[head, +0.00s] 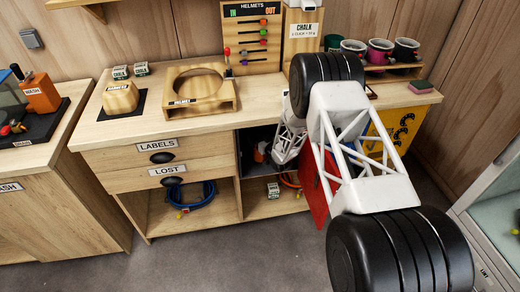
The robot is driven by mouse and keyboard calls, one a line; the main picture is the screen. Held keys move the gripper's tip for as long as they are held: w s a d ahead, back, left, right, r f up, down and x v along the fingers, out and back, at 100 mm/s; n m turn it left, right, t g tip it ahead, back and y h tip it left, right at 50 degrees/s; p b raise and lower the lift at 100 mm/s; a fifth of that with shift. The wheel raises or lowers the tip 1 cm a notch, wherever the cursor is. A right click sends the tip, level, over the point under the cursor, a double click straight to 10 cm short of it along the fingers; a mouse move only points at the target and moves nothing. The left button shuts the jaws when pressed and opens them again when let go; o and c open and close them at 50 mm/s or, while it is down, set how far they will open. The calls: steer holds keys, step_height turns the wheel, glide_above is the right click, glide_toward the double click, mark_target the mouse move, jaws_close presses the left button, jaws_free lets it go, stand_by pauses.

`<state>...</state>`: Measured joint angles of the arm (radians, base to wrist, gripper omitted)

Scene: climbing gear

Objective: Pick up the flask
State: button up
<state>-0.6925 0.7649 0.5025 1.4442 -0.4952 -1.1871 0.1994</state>
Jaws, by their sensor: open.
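My arm reaches in from the lower right, bends over the counter and points down to a dark open compartment below the counter top. My gripper (272,160) is at that compartment's opening. It is open, but its fingers are small and dark against the shadow. A small orange item (260,152) shows inside the compartment, close beside the gripper. I cannot tell whether it is the flask, as shadow and my arm hide part of it. No other thing in view is clearly a flask.
The wooden counter (150,128) carries a helmet stand (225,108), a chalk dispenser (303,35) and several mugs (380,50). A red panel (316,190) stands right of the compartment. A blue rope coil (190,195) lies on the lower shelf. The floor (240,255) in front is clear.

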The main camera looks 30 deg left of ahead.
mark_target(260, 131)
steer(key=shift+c, duration=0.3)
steer(key=c, duration=1.5)
steer(key=shift+r, duration=0.15)
steer(key=shift+r, duration=1.1)
steer(key=shift+s+d+r, duration=0.3)
steer(key=shift+r, duration=0.3)
steer(key=s+d+r, duration=0.1)
steer(key=s+d, duration=0.9)
steer(key=s, duration=0.1)
steer(key=shift+d+r, duration=0.2)
